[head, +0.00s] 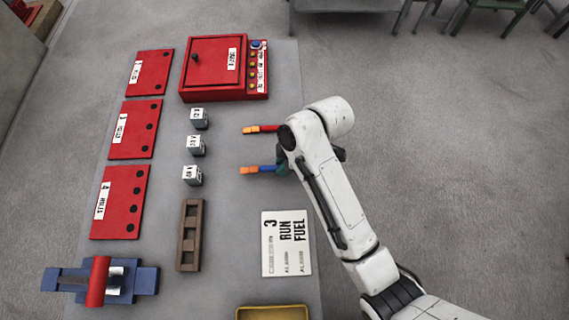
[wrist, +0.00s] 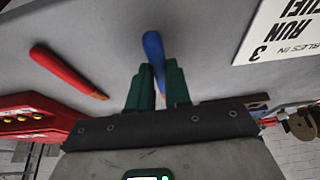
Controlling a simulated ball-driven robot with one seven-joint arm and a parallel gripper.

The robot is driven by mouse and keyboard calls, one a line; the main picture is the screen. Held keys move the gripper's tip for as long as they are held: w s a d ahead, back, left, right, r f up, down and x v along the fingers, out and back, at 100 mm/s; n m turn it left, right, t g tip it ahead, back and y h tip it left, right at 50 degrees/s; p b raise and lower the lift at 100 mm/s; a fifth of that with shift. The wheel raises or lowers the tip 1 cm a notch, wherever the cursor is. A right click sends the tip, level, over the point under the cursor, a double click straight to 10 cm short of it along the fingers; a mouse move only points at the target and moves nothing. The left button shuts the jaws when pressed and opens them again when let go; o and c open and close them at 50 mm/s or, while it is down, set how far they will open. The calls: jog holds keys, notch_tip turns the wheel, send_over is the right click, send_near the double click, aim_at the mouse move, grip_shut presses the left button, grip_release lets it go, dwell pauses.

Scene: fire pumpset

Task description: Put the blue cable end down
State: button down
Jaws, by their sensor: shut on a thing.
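The blue cable end (head: 267,169) has an orange tip pointing left in the head view. My gripper (head: 283,163) is at its right end, partly hidden by my arm. In the wrist view, the green fingers of my gripper (wrist: 159,75) are closed on the blue cable end (wrist: 153,45), which sticks out beyond the fingertips. It is low over the grey table; I cannot tell whether it touches the surface. The red cable end (head: 263,129), also orange-tipped, lies just above it in the head view and to the left in the wrist view (wrist: 65,70).
Three small grey blocks (head: 195,145) stand left of the cable ends. A red control box (head: 212,70) is at the back. A white "RUN FUEL" card (head: 285,243) and a yellow tray (head: 272,313) are nearer. Red plates (head: 119,202) and a brown slotted rack (head: 189,235) lie left.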

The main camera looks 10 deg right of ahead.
jog(key=shift+f, duration=0.8)
jog(key=shift+f, duration=0.1)
jog(key=c, duration=1.1)
grip_release()
jog(key=shift+o, duration=0.2)
jog(key=p+v, duration=0.2)
jog(key=v, duration=1)
jog(key=shift+s, duration=0.1)
